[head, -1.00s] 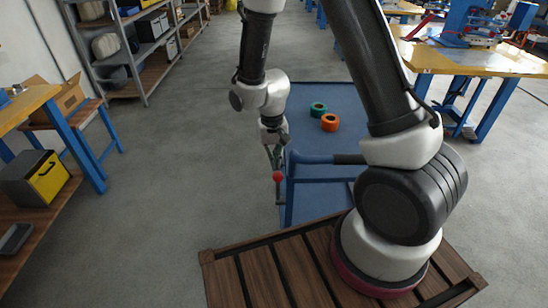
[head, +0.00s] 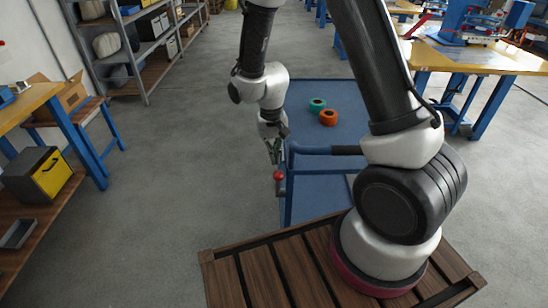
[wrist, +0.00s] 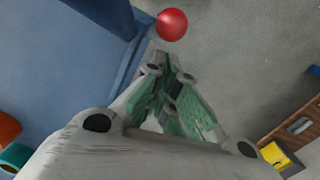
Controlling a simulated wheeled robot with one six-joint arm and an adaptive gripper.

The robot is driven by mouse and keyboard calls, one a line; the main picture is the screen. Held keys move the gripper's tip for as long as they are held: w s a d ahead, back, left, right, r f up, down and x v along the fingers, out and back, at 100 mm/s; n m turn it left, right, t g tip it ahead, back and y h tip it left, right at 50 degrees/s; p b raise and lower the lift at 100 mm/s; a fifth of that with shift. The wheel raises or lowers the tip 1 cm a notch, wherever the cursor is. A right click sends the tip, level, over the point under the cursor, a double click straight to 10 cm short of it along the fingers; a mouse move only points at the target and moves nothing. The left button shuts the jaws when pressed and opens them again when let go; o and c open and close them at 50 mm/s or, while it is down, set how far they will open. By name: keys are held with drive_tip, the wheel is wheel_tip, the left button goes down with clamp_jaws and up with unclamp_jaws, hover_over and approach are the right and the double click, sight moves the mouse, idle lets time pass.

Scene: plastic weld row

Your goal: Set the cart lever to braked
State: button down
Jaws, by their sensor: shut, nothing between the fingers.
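The blue cart (head: 322,187) stands in front of my base, its handle rail nearest me. The cart lever, a short grey stem with a red ball knob (head: 279,175), is at the cart's near left corner. The red knob also shows in the wrist view (wrist: 172,24), just beyond the fingertips. My gripper (head: 276,158) is shut and empty, pointing down right above the knob. In the wrist view my gripper (wrist: 168,66) has its green-padded fingers together at the tips. I cannot tell whether the fingers touch the lever.
An orange roll (head: 328,117) and a teal roll (head: 317,105) lie on the cart deck. A workbench (head: 480,58) is at the right, shelving (head: 140,50) at the back left. A yellow-fronted box (head: 38,174) sits at the left. The floor left of the cart is clear.

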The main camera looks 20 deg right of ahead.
wheel_tip(320, 180, up, 11)
drive_tip(key=shift+w+a, duration=0.25)
drive_tip(key=shift+a, duration=0.15)
drive_tip(key=shift+f, duration=0.1)
drive_tip(key=w+d+f+g, duration=0.1)
drive_tip(key=w+f, duration=0.2)
drive_tip(key=w, duration=0.2)
drive_tip(key=shift+w+d+g+y, duration=0.25)
drive_tip(key=shift+d+g+y, duration=0.05)
drive_tip(key=shift+d+g, duration=0.1)
drive_tip(key=shift+f, duration=0.1)
